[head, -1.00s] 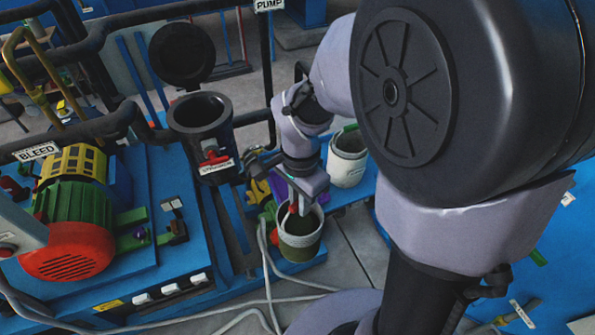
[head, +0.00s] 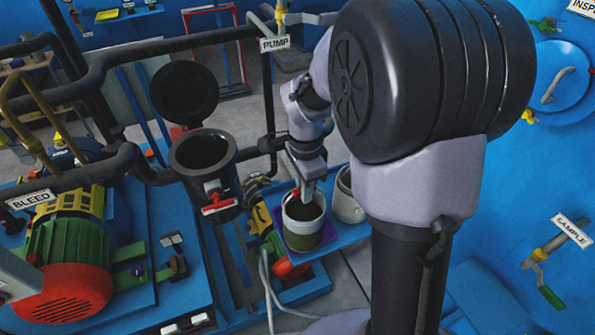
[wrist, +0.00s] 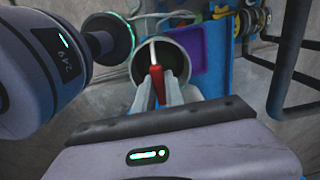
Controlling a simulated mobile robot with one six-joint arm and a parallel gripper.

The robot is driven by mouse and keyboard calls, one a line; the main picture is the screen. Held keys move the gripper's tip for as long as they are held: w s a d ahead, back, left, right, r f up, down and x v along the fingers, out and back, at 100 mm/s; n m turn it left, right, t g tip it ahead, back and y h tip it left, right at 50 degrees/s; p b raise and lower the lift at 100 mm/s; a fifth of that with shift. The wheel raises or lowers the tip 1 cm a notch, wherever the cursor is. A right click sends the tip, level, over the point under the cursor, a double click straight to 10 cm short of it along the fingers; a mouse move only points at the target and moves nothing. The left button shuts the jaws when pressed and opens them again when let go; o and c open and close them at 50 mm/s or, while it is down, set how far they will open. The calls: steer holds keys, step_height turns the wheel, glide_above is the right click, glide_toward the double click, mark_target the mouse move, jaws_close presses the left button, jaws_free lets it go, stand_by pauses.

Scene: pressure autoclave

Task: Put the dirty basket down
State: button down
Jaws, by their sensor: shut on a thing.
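The basket I hold (head: 303,228), taken as the dirty one, is a pale bucket with a wide green band and a dark inside. It hangs or stands upright at the blue bench top (head: 337,237); I cannot tell whether its base touches. My gripper (head: 304,196) is above its mouth. In the wrist view, my fingers (wrist: 160,92) are shut on its red handle grip (wrist: 157,80), with the basket rim (wrist: 186,57) beyond. A second, whitish bucket (head: 346,205) stands close to its right, partly hidden by my arm.
A purple patch (wrist: 183,49) lies beside the held basket. An open dark vessel (head: 203,155) with a raised lid (head: 184,93) and a red clamp stands to the left. Pipes (head: 150,40), a red-green motor (head: 70,270) and pale hoses (head: 267,290) are near.

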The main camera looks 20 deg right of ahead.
steer(key=w+d+f+b, duration=0.1)
steer(key=w+d+f, duration=0.1)
steer(key=w+f, duration=0.2)
steer(key=shift+w+d, duration=0.25)
steer(key=shift+w, duration=0.5)
steer(key=shift+f+b, duration=0.25)
steer(key=shift+b, duration=0.1)
steer(key=c, duration=1.4)
jaws_free()
steer(key=shift+r, duration=0.1)
